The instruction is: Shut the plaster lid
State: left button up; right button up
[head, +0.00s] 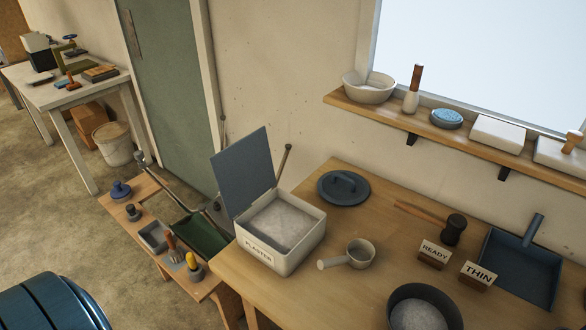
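The plaster box (299,258) is a white square bin with a label that looks like "PLASTER" on its front, at the left end of the wooden table. It holds pale powder. Its flat grey-blue lid (243,170) stands open, raised nearly upright along the box's left-hand side and leaning slightly back. Nothing lies across the opening. Neither of my grippers shows in the head view.
On the table (270,300) are a round dark lid (343,187), a pale scoop (359,253), a dark bowl (424,310), READY and THIN signs, and a blue tray (525,268). A lower bench (130,205) with tools stands left. A shelf (450,130) runs above.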

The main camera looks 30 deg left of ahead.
aim_at(243, 171)
jog(key=j+z, duration=0.3)
jog(key=j, duration=0.2)
jog(key=j+z, duration=0.35)
jog(key=j, duration=0.15)
jog(key=k+j+z, duration=0.15)
jog(key=j+z, duration=0.15)
jog(key=j, duration=0.15)
jog(key=k+j, duration=0.1)
jog(key=j, duration=0.3)
jog(key=k+j+z, duration=0.1)
jog(key=j, duration=0.25)
jog(key=k+j, duration=0.15)
jog(key=j, duration=0.25)
jog(key=k+j, duration=0.1)
jog(key=j, duration=0.25)
jog(key=k+j+z, duration=0.1)
jog(key=j, duration=0.25)
jog(key=k+j, duration=0.15)
jog(key=j, duration=0.25)
jog(key=k+j, duration=0.15)
jog(key=j, duration=0.2)
jog(key=i+z, duration=0.05)
